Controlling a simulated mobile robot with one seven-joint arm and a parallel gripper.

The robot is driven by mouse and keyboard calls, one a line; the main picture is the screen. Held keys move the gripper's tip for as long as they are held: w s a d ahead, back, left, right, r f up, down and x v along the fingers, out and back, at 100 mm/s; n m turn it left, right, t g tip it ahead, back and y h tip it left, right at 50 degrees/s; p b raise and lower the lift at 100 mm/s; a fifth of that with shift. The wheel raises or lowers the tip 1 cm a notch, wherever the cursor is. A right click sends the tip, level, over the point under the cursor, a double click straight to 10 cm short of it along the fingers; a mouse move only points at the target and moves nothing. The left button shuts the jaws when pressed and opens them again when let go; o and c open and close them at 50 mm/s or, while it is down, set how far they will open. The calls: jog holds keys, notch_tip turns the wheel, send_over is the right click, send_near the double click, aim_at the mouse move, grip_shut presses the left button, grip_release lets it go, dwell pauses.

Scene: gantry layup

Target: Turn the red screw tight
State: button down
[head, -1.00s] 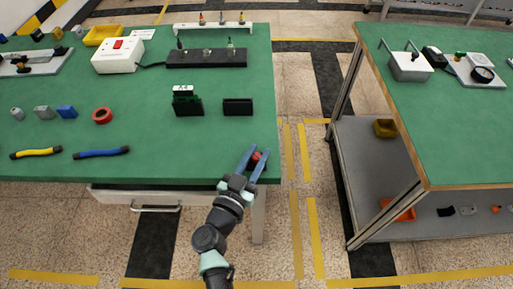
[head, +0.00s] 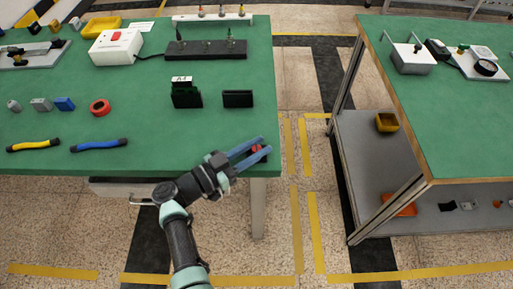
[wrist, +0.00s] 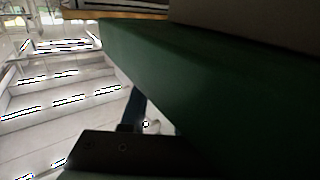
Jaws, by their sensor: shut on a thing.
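The red screw (head: 257,149) shows as a small red spot at the near right corner of the left green table (head: 190,140). My gripper (head: 262,147) reaches it from the left, low over the table's front edge. Its two long blue-grey fingers lie on either side of the screw and are shut on it. The fingers hide most of the screw, so I cannot tell how deep it sits. In the wrist view, a dark finger (wrist: 138,105) shows beside the green table edge (wrist: 190,95); the screw cannot be made out there.
The table around the gripper is clear.

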jog(key=shift+f, duration=0.1)
jog(key=c, duration=0.6)
grip_release()
jog(key=shift+c, duration=0.2)
jog(key=shift+a, duration=0.1)
jog(key=v, duration=1.2)
jog(key=shift+s+a, duration=0.3)
jog(key=shift+w, duration=0.1)
